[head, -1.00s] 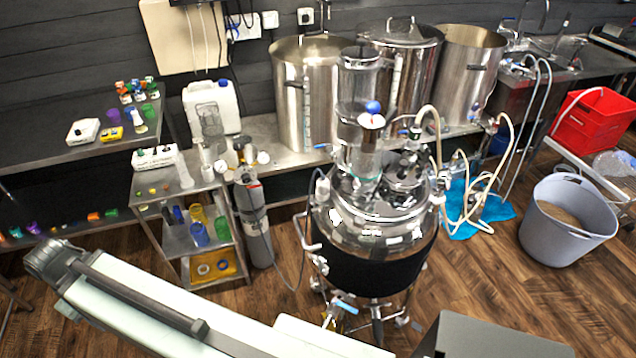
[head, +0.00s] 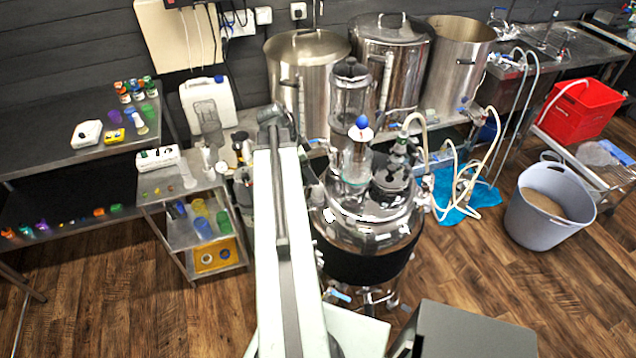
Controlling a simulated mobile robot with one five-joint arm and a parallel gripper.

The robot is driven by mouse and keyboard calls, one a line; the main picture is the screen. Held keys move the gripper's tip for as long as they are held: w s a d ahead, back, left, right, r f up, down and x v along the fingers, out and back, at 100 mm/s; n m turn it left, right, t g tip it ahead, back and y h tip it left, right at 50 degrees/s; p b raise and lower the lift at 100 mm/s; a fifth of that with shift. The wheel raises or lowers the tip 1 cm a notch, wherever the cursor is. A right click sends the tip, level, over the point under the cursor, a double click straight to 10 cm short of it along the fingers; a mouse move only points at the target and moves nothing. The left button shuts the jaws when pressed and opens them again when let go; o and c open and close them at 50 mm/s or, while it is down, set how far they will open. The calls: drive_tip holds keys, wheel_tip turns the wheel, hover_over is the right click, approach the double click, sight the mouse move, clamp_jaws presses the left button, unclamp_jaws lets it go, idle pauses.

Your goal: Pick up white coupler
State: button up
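I cannot single out the white coupler with certainty. Small pale items stand on the top of the steel trolley (head: 165,194), among them a slim white piece (head: 188,177) and a pale fitting (head: 207,160) behind it. Another small white piece (head: 140,125) lies on the left steel bench. My arm reaches forward between the trolley and the shiny kettle, its dark end at the back counter's height in the picture. My gripper's fingers do not show, so I cannot see whether they hold anything.
The kettle (head: 368,250) with glass columns stands right of my arm. Tall steel pots (head: 308,85) and a white jerrycan (head: 208,106) line the back counter. A grey bucket (head: 540,222) and red crate (head: 578,108) are at right. The wood floor (head: 110,275) at front left is open.

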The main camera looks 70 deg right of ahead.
sight(318, 189)
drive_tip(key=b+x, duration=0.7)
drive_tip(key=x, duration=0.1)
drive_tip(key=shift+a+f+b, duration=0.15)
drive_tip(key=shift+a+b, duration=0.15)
drive_tip(key=shift+b, duration=0.05)
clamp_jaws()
